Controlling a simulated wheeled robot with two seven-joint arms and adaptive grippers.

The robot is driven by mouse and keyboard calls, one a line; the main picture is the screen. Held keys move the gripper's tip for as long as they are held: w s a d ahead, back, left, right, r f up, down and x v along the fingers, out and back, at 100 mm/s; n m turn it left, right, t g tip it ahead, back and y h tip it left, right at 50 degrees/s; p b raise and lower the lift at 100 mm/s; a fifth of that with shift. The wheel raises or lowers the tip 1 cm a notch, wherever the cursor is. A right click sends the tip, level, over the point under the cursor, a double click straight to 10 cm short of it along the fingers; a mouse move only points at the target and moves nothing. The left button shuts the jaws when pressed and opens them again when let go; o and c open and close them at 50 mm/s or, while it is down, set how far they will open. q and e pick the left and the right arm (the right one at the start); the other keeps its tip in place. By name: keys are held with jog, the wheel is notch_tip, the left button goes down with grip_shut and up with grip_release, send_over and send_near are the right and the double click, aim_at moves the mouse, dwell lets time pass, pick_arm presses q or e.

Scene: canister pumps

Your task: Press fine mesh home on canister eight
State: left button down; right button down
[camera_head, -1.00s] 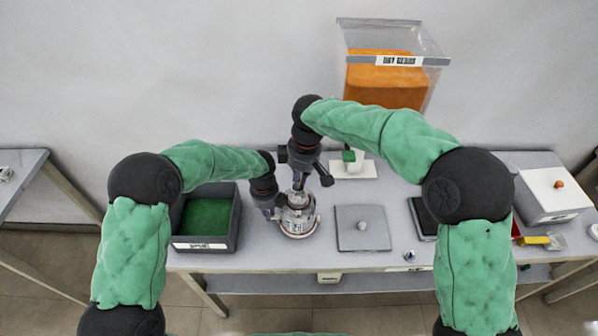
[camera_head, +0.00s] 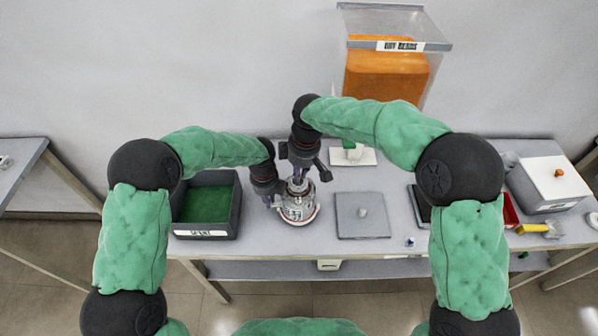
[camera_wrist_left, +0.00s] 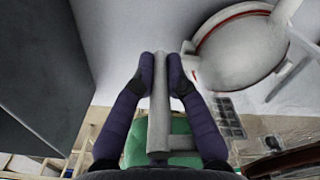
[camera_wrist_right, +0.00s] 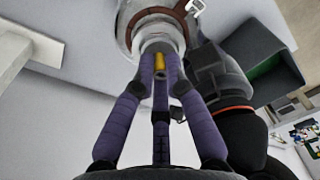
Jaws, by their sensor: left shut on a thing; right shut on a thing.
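The canister (camera_head: 299,212), a grey-white can with a printed label and a red-lined base ring, stands on the table in the head view. My left gripper (camera_wrist_left: 160,76) is shut on the canister's grey side handle (camera_wrist_left: 158,115); the canister's round body (camera_wrist_left: 236,52) shows beside it in the left wrist view. My right gripper (camera_wrist_right: 160,66) points down at the canister's top, shut on a narrow part with a yellow piece (camera_wrist_right: 159,63). The canister (camera_wrist_right: 128,22) lies beyond its fingertips in the right wrist view. The fine mesh cannot be made out; the fingers hide the seating.
A dark bin (camera_head: 236,217) with a green inside stands left of the canister. A grey square plate with a knob (camera_head: 362,226) lies to the right. A white stand with a green part (camera_head: 352,157) is behind. An orange-filled hopper (camera_head: 388,74) hangs on the wall.

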jog(key=shift+f, duration=1.35)
dwell(1.6)
jog(key=c, duration=1.2)
grip_release()
jog(key=shift+r, duration=0.1)
jog(key=o, duration=0.6)
jog(key=shift+c, duration=0.2)
jog(key=shift+r, duration=0.1)
jog(key=shift+r, duration=3.65)
